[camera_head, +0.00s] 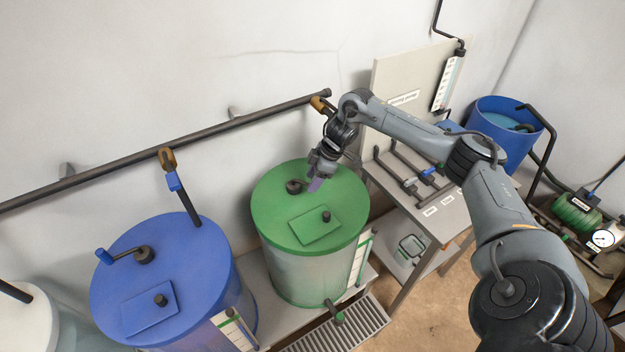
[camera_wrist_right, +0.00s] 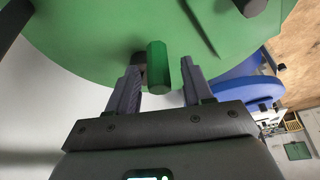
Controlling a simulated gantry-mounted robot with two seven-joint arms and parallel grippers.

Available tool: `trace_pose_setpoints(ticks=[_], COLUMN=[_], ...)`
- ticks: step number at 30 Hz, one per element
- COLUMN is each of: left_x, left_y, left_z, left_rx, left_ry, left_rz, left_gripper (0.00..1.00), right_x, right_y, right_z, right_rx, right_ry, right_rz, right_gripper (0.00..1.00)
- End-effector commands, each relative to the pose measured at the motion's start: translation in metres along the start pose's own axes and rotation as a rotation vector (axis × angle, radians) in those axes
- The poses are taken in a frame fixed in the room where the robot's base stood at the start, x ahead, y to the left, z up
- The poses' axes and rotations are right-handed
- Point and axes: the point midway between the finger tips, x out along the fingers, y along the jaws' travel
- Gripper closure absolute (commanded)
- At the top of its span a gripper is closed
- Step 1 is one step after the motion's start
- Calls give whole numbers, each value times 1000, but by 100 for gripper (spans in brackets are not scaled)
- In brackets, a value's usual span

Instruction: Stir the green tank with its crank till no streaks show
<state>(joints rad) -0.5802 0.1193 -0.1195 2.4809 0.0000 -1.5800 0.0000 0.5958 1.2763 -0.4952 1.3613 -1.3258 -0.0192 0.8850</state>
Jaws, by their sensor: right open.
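The green tank (camera_head: 290,270) stands in the middle of the head view, under a round green lid (camera_head: 275,215). Its crank (camera_head: 294,186) has a dark hub on the lid, and its arm points right toward my right gripper (camera_head: 315,183). In the right wrist view, the green crank handle (camera_wrist_right: 157,65) stands between the two fingers of my right gripper (camera_wrist_right: 163,70), which is open, with gaps showing on both sides. In the head view the gripper hides the handle. The tank's wall looks pale green; I cannot make out streaks. My left gripper is not in view.
A blue tank (camera_head: 165,250) with its own crank (camera_head: 125,256) stands left of the green one. A dark pipe (camera_head: 240,120) runs along the wall behind. A bench with a valve panel (camera_head: 400,80) stands right, partly behind my arm. A lid hatch (camera_head: 314,227) has a knob.

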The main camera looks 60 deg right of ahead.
Motion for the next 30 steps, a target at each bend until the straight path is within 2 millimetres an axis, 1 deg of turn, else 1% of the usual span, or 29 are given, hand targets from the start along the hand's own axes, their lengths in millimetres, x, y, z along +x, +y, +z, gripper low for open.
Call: trace_pose_setpoints(ticks=[1,5,14,17,24,30], left_x=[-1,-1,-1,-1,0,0], left_y=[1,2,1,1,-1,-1], left_z=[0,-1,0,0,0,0], left_rx=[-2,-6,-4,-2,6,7], left_ry=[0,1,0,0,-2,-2], left_rz=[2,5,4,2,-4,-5], left_gripper=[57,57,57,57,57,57], right_x=[4,10,12,12,12,12], right_y=[0,0,0,0,0,-1], right_z=[0,0,0,0,0,0], right_rx=[1,-1,-1,-1,-1,-1], right_ry=[0,0,0,0,0,0], right_rz=[-2,1,1,1,0,-1], right_gripper=[49,49,49,63,100,100])
